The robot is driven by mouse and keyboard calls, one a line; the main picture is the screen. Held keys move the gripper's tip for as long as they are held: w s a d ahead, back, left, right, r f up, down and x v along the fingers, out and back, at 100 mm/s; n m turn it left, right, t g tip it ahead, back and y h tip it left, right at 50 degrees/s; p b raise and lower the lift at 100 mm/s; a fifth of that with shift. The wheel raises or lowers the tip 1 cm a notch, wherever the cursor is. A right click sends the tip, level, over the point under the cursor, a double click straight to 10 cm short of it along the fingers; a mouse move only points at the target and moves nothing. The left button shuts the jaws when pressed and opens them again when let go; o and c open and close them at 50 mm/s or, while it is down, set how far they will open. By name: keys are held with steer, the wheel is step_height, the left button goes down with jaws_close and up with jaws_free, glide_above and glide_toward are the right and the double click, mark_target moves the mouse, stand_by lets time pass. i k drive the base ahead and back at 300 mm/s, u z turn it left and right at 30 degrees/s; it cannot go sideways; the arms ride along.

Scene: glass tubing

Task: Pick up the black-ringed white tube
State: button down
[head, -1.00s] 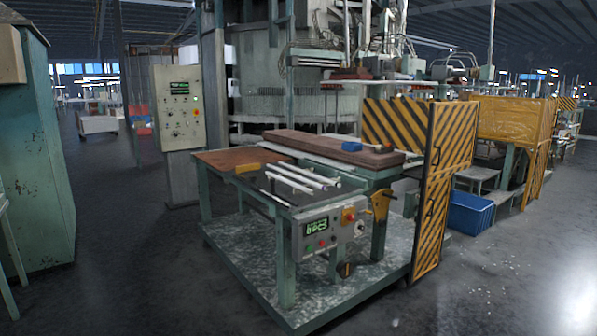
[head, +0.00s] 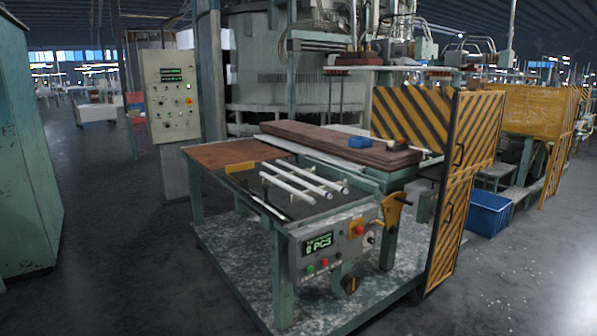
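Several white tubes lie side by side on the dark top of the green work table (head: 325,212). One white tube (head: 290,189) is nearest the front of the group, with another white tube (head: 308,178) toward the back. A further pale rod (head: 262,204) runs along the table's left edge. The tubes are too small for me to make out a black ring on any of them. My gripper is not in view.
A control box (head: 328,244) hangs on the table's front. A yellow-black striped gate (head: 462,190) stands at the right. A blue bin (head: 488,213) is behind it. A grey control cabinet (head: 172,98) stands behind left. The floor at left (head: 120,240) is clear.

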mark_target(345, 190)
steer(key=u, duration=0.1)
steer(key=i, duration=0.85)
steer(key=u, duration=0.1)
